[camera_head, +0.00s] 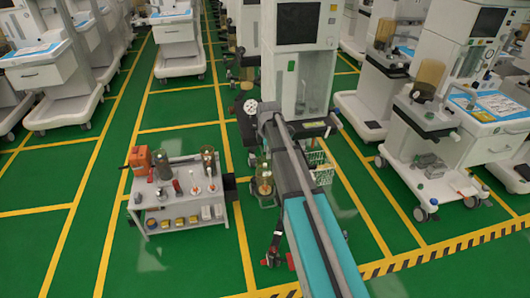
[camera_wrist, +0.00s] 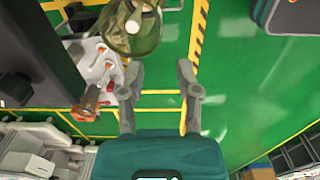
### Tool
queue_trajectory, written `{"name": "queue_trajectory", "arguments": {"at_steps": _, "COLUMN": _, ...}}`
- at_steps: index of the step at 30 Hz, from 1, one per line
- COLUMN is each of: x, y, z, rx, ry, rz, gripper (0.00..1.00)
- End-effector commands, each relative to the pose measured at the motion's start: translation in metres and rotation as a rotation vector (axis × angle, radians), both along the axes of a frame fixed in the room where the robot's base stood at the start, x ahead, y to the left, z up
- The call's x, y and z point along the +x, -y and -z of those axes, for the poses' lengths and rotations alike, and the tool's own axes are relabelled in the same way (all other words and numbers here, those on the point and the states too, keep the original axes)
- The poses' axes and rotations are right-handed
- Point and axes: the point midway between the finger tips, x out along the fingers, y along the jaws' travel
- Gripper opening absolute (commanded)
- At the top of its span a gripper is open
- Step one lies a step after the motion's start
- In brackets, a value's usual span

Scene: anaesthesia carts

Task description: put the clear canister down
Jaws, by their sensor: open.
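A clear, amber-tinted canister (camera_wrist: 132,28) is at the top of the wrist view, with a pale round piece on it. It lies beyond my gripper (camera_wrist: 158,68), whose two fingers are spread wide with nothing between them. The fingers look apart from the canister. In the head view a clear, amber-tinted canister (camera_head: 264,183) is low beside my arm, by the middle machine; I cannot tell for sure that it is the same one. My fingertips cannot be made out in the head view.
A small grey trolley (camera_head: 165,218) at left holds bottles, an orange device (camera_head: 140,160) and another clear canister (camera_head: 208,160). The middle anaesthesia machine (camera_head: 301,70) stands behind my arm, with a green wire basket (camera_head: 321,172) at its side. Green floor (camera_head: 100,250) is free at front left.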

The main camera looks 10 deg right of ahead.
Motion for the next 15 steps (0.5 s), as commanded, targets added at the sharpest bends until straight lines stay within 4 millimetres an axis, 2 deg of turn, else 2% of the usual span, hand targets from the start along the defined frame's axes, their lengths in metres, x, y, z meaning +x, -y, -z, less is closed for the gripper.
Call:
{"name": "queue_trajectory", "arguments": {"at_steps": 8, "x": -0.011, "y": -0.001, "z": 0.0, "rx": 0.001, "ry": -0.001, "rz": 0.049, "gripper": 0.43}}
{"name": "queue_trajectory", "arguments": {"at_steps": 11, "x": -0.024, "y": -0.003, "z": 0.0, "rx": 0.002, "ry": -0.002, "rz": 0.118, "gripper": 0.43}}
{"name": "queue_trajectory", "arguments": {"at_steps": 15, "x": -0.052, "y": -0.006, "z": 0.0, "rx": 0.006, "ry": -0.004, "rz": 0.272, "gripper": 0.43}}
